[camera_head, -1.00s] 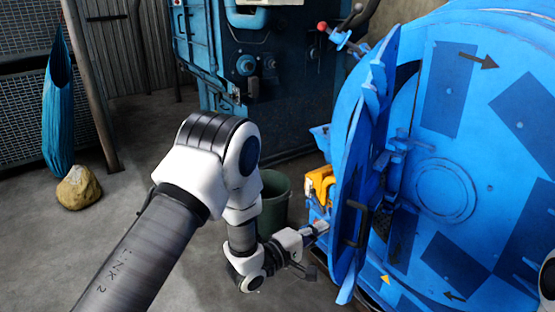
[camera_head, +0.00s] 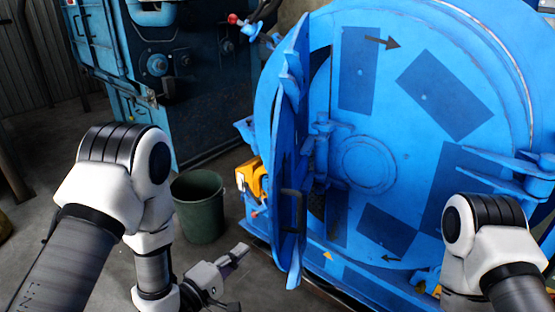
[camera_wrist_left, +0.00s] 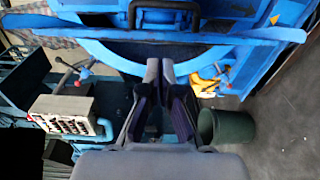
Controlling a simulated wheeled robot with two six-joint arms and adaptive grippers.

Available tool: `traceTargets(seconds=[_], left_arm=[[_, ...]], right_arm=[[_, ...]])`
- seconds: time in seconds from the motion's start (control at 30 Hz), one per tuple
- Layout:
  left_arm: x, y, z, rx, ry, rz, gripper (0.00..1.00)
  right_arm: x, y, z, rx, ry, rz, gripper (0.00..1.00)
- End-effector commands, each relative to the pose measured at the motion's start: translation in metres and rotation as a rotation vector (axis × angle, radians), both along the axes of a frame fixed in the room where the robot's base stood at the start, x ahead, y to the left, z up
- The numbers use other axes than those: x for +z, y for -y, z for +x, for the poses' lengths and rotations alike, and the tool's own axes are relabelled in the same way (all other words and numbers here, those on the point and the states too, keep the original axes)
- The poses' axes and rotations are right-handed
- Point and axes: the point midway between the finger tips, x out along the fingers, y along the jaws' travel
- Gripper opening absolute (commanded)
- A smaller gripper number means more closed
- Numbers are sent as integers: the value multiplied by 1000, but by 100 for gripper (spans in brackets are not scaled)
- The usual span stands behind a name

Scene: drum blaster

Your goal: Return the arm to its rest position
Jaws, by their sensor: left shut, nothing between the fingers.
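My left arm comes in from the left in the head view, white and dark grey. Its left gripper (camera_head: 238,254) is shut and empty, low over the floor to the left of the blue machine's open door (camera_head: 289,165). A gap of floor shows between the fingertips and the door. In the left wrist view, the fingers (camera_wrist_left: 160,68) are close together with nothing between them, pointing toward the door's edge and its dark handle (camera_wrist_left: 165,8). My right arm (camera_head: 490,245) shows at the lower right of the head view, but its gripper is out of sight.
The big blue drum machine (camera_head: 420,110) fills the right side. A green bin (camera_head: 200,205) stands on the floor behind my left arm, with a yellow part (camera_head: 250,178) beside the door. A dark blue cabinet (camera_head: 190,85) stands behind. Bare floor lies around the bin.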

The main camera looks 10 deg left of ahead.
Motion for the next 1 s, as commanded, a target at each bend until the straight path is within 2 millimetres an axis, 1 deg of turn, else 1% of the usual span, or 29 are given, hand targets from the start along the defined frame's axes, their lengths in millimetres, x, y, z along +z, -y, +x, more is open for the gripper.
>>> traceTargets(seconds=[0.03, 0.07, 0.1, 0.17, 0.2, 0.27, 0.3, 0.37, 0.4, 0.5, 0.57, 0.63, 0.7, 1.0], left_arm=[[5, -4, -9, 11, -51, -3, 0], [0, -10, -17, 33, -99, 0, 0], [-20, -21, -31, 73, -199, 54, 0], [-60, -39, -57, 101, -335, 243, 0], [-86, -52, -80, 91, -427, 403, 0], [-119, -72, -122, 24, -563, 653, 0], [-137, -84, -152, -56, -646, 815, 0], [-157, -101, -197, -226, -756, 1031, 0], [-166, -108, -220, -350, -797, 1141, 0], [-173, -118, -260, -634, -836, 1307, 0], [-173, -119, -272, -753, -822, 1355, 0], [-173, -119, -276, -826, -791, 1386, 0], [-173, -118, -276, -847, -774, 1398, 0], [-173, -118, -275, -844, -770, 1398, 0]], right_arm=[[26, 0, 0, -1, 0, 0, 63], [39, 0, 0, -1, 0, 0, 63], [54, 0, 0, -1, 1, 0, 63], [66, 0, 1, -1, 2, 0, 63], [73, 0, 1, -1, 2, 0, 63], [81, 0, 1, 0, 2, 0, 63], [83, 0, 1, 0, 1, 0, 63], [84, 0, 1, 0, 1, 0, 63], [81, 0, 0, 0, 1, 0, 63], [78, 0, 0, 0, 0, 0, 63], [78, 0, 0, -1, 0, 0, 63], [78, 0, 0, -1, 0, 0, 63], [78, 0, 0, -1, 1, 0, 63], [78, 0, 0, -1, 1, 0, 63]])
